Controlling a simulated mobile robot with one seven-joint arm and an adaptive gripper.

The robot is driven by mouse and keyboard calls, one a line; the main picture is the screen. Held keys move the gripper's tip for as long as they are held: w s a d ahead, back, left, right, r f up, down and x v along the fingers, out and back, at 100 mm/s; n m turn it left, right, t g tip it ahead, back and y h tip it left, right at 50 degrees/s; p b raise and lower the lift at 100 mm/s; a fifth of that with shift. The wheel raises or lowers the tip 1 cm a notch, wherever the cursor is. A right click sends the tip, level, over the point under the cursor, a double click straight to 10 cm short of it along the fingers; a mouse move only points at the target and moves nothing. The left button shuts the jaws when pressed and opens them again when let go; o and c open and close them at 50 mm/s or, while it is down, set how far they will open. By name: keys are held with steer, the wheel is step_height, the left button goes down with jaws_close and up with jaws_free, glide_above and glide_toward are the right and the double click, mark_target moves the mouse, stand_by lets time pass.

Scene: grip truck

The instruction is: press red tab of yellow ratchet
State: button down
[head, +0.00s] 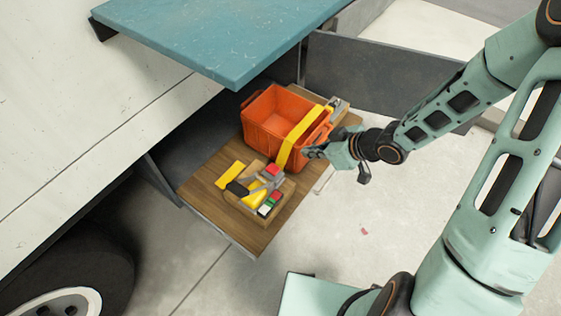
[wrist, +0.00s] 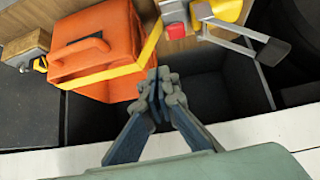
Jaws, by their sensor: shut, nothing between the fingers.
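The yellow ratchet (head: 257,191) lies near the front end of a wooden board, with grey metal arms and a black grip. Its red tab (head: 272,170) is at the end nearest the crate. In the wrist view the red tab (wrist: 176,30) shows at the top, beside the yellow body (wrist: 228,10) and the grey lever with its black end (wrist: 272,52). My gripper (head: 308,152) is at the right side of the orange crate, apart from the tab. In the wrist view its fingertips (wrist: 160,82) are together and empty, below the tab in the picture.
The orange crate (head: 262,125) stands on the wooden board (head: 207,184), with a yellow strap (head: 291,141) over it. Red, green and white blocks (head: 270,204) sit by the ratchet. A teal panel (head: 220,35) overhangs the back. The floor at right is mostly clear.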

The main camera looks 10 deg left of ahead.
steer(key=shift+s+a+g+y, duration=0.3)
steer(key=shift+s+a, duration=0.55)
steer(key=shift+a, duration=0.2)
steer(key=b, duration=0.5)
glide_above(274, 166)
steer(key=s+d, duration=0.1)
steer(key=d, duration=0.1)
steer(key=f, duration=0.7)
steer(key=shift+d+f, duration=0.2)
steer(key=shift+f, duration=0.1)
step_height(274, 166, down, 2)
steer(key=shift+f+b, duration=0.2)
steer(key=shift+b, duration=0.45)
steer(key=shift+f, duration=0.55)
steer(key=shift+f, duration=0.1)
